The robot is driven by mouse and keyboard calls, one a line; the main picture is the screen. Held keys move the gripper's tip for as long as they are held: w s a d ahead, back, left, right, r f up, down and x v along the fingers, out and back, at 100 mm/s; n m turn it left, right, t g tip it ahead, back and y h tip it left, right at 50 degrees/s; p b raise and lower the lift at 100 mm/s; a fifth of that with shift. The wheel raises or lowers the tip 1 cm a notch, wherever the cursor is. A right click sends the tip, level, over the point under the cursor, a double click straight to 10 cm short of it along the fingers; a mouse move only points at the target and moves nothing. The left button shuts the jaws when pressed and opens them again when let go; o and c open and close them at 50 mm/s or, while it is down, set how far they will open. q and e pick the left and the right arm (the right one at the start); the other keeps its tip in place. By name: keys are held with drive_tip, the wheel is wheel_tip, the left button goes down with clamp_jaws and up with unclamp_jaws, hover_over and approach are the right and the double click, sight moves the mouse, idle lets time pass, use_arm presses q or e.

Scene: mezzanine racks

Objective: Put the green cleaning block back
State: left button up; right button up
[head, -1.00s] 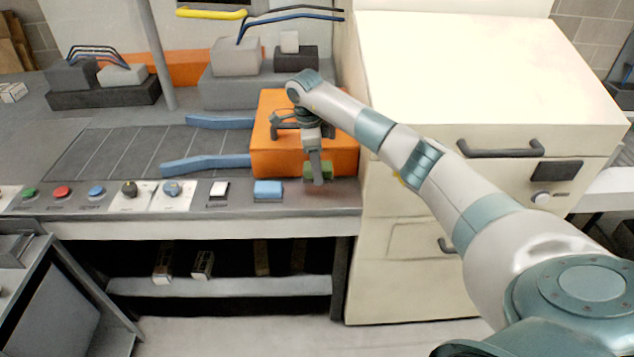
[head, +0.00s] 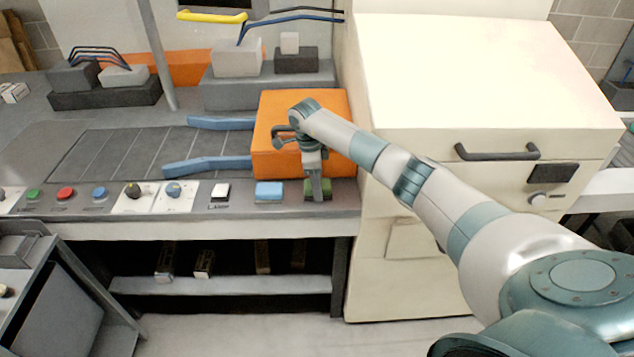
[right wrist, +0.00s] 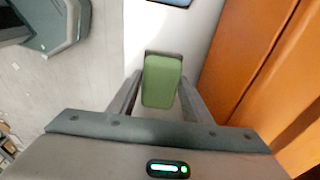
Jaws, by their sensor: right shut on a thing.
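The green cleaning block (head: 318,187) is between the fingers of my right gripper (head: 313,193), at the right end of the bench's front strip. In the right wrist view the green block (right wrist: 161,82) sits between the two fingers (right wrist: 160,95), with a dark recess or pad edge showing around its far end. Whether the block rests fully in that dark spot I cannot tell. My right gripper is shut on the block. My left gripper is not in view.
A light blue block (head: 269,190) and a white block (head: 221,189) sit to the left on the same strip. An orange box (head: 335,120) stands right behind my gripper. A cream cabinet (head: 480,90) stands to the right. Coloured buttons and knobs line the strip's left.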

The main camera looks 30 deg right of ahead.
drive_tip(key=shift+f+b, duration=0.3)
drive_tip(key=shift+b, duration=0.05)
drive_tip(key=o, duration=1.1)
drive_tip(key=shift+a+r+p, duration=0.1)
drive_tip(key=shift+r+p, duration=0.1)
drive_tip(key=shift+p, duration=0.3)
wheel_tip(320, 180, up, 17)
drive_tip(key=w+a+b, duration=0.1)
drive_tip(key=b, duration=0.4)
drive_tip(key=shift+a, duration=0.3)
